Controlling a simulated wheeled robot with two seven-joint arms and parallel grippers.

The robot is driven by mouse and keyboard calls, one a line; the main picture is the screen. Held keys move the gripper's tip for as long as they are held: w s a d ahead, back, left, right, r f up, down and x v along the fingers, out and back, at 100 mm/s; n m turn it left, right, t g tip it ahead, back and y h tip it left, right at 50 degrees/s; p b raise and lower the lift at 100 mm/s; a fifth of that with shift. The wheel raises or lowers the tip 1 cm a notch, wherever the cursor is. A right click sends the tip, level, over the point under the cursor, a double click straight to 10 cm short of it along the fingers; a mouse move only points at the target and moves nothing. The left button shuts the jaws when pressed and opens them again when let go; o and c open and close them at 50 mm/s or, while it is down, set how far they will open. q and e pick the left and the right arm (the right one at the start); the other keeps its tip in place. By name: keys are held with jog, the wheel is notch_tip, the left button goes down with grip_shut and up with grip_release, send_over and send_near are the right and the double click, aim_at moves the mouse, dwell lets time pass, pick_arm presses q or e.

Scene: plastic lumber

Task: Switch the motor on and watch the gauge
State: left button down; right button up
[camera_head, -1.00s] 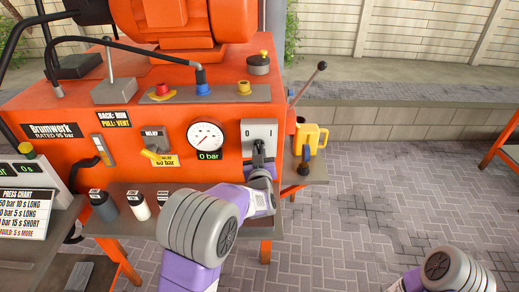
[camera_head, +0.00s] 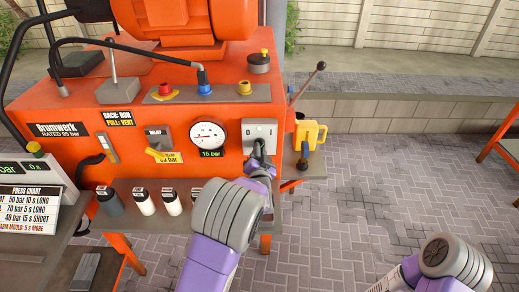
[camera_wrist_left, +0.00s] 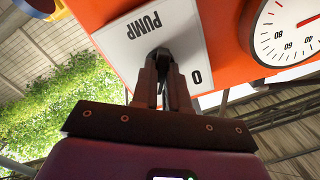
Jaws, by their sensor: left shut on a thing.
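The orange power unit has a pump switch (camera_head: 259,131), a pale plate marked 0 and I; in the left wrist view the plate (camera_wrist_left: 130,33) reads PUMP and 0. My left gripper (camera_head: 259,150) is shut on the switch's dark knob, and its fingers (camera_wrist_left: 164,82) cover most of it in the left wrist view. The round gauge (camera_head: 207,135) is left of the switch, with a green display (camera_head: 211,154) reading 16 bar. The gauge (camera_wrist_left: 290,30) shows partly in the left wrist view. The orange motor (camera_head: 180,18) is on top. My right gripper is out of view; only part of that arm shows.
A yellow relief handle (camera_head: 160,154) and a black-knobbed lever (camera_head: 307,82) are on the unit. A yellow jug (camera_head: 311,132) stands on the right side shelf. Several bottles (camera_head: 143,201) stand on the front shelf. The press chart (camera_head: 27,208) is at left.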

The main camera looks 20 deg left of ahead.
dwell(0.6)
pick_arm(q)
jog(key=c, duration=1.1)
grip_release()
jog(key=shift+c, duration=0.2)
jog(key=shift+s, duration=0.1)
jog(key=v, duration=0.7)
jog(key=shift+s+p, duration=0.2)
jog(key=shift+p, duration=0.15)
jog(key=shift+d, duration=0.1)
